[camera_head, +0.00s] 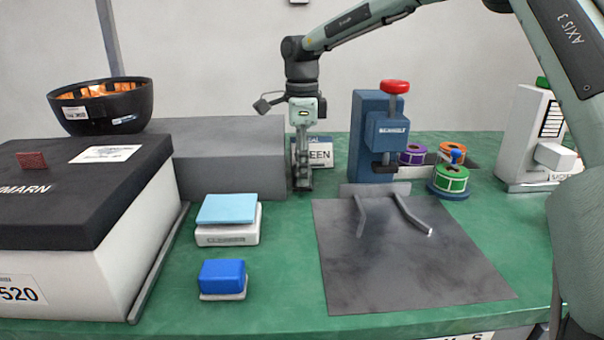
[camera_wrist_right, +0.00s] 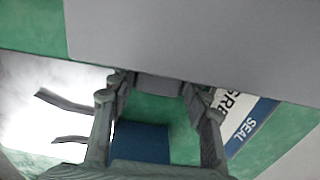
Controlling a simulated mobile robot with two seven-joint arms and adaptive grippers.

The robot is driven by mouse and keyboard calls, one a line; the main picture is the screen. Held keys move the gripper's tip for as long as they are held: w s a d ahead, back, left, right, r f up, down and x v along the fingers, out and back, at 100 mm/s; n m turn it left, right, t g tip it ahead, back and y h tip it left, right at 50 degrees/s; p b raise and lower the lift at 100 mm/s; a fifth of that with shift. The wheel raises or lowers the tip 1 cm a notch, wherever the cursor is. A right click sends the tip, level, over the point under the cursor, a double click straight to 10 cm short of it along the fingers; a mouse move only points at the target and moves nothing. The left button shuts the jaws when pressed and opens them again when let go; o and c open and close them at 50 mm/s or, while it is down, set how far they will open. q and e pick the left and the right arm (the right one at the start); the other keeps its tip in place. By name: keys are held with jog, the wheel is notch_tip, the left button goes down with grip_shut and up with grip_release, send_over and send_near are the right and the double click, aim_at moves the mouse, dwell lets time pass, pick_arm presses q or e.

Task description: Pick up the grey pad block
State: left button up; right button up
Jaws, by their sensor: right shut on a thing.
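My right gripper (camera_head: 303,186) points straight down beside the right end of the large grey box and in front of the seal sign. In the right wrist view its two fingers (camera_wrist_right: 157,90) stand apart with a small grey block (camera_wrist_right: 158,86) between their tips, which I take as the grey pad block. The gripper is shut on it. In the head view the block is small and mostly hidden by the fingers, and I cannot tell whether it touches the table. My left gripper is in neither view.
The grey box (camera_head: 225,155) stands close on the left. A sign (camera_head: 319,153) is just behind; a blue press (camera_head: 370,135) with a red knob stands right. A dark mat (camera_head: 400,265) with two grey prongs lies in front. A scale (camera_head: 228,235) and blue block (camera_head: 222,275) are front left.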

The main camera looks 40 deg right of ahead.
jog(key=shift+r, duration=0.1)
